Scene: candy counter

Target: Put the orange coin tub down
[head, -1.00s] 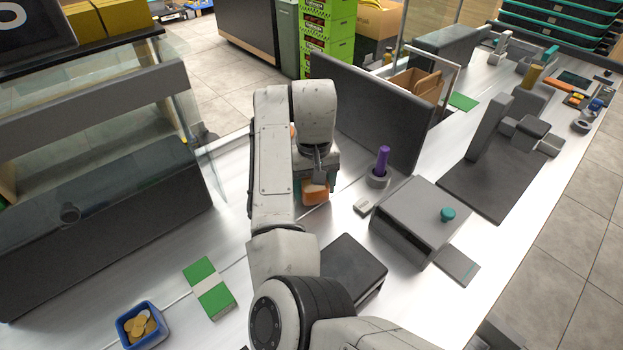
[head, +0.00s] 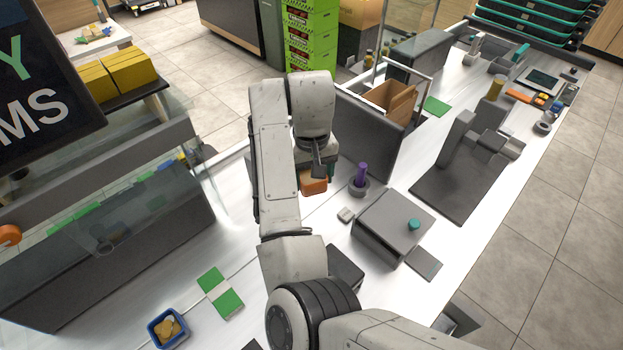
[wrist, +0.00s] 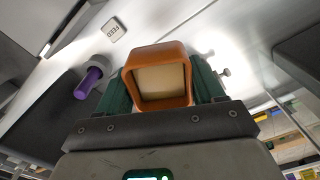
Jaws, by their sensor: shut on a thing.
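The orange coin tub (wrist: 158,51) is between my gripper's green fingers (wrist: 160,88) in the wrist view, one finger against each side. Its open mouth faces the camera and the inside looks plain beige; I see no separate coins. In the head view a part of the orange tub (head: 313,186) shows below my wrist, over the counter (head: 318,213) beside the dark panel. My arm hides the rest of it and most of my gripper (head: 318,172). I cannot tell whether the tub's base touches the counter.
A purple-handled thing in a grey ring holder (head: 361,180) stands right of the tub. A small pale block (head: 346,215) and a grey box with a teal knob (head: 393,226) are nearer. A blue tub of coins (head: 168,328) and green-and-white cards (head: 220,292) lie front left. Bare counter separates them.

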